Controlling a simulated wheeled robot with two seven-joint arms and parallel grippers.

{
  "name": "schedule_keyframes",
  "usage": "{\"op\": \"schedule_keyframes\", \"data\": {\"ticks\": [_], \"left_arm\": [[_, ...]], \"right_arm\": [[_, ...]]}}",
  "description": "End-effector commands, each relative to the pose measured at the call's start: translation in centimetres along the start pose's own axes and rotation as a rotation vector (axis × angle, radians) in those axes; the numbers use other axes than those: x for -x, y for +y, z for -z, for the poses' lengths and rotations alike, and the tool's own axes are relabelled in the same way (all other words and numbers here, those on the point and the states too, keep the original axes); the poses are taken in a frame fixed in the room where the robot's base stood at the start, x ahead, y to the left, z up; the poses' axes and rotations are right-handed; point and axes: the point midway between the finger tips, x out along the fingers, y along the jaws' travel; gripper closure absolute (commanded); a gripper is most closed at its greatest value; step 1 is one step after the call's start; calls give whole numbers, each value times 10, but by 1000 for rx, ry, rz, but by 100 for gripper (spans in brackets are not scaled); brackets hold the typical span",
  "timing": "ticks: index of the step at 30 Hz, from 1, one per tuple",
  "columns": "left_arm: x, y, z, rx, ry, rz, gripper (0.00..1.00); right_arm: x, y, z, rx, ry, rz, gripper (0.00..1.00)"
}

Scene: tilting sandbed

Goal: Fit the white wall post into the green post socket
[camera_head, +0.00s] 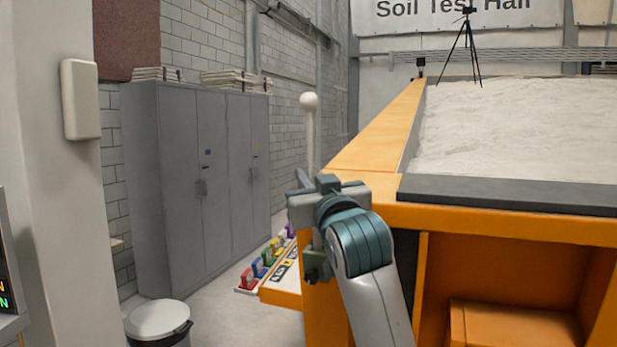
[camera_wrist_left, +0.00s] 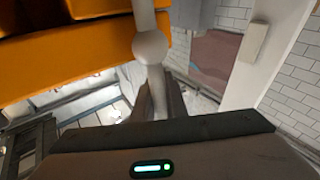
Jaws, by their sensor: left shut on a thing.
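The white wall post (camera_head: 310,132), a slim rod with a ball at its top, stands upright in the head view. My left gripper (camera_head: 312,192) is shut around it below the ball. In the left wrist view the post's ball (camera_wrist_left: 150,47) shows just beyond the fingers of my left gripper (camera_wrist_left: 160,100). A dark green block, apparently the green post socket (camera_head: 316,266), sits at the orange sandbed's near left corner, below the gripper. The hand and arm hide much of the post's lower part. I cannot tell whether its foot is in the socket. My right gripper is not in view.
The orange sandbed (camera_head: 350,150) with pale sand (camera_head: 520,128) fills the right. Grey cabinets (camera_head: 190,180) stand at the left. Small coloured items (camera_head: 265,262) stand on a low strip behind the corner. A bin (camera_head: 158,320) is at the lower left.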

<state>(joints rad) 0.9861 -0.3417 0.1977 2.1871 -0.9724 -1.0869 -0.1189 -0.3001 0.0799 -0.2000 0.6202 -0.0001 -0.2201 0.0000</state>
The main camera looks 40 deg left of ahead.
Motion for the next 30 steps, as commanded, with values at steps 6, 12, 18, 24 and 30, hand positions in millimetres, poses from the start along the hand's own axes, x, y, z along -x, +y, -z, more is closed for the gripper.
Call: {"op": "schedule_keyframes", "data": {"ticks": [6, 12, 18, 24, 30], "left_arm": [[0, 0, -5, 0, 0, 0, 100], [1, 0, -10, 0, -1, 0, 100], [1, 0, -14, 0, -1, 0, 100], [1, 0, -18, 0, -1, 0, 100], [1, 0, -19, 0, 0, 0, 100]], "right_arm": [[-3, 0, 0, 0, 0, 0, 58], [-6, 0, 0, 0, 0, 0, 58], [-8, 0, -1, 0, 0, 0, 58], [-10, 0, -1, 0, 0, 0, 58], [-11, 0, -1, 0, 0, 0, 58]]}}
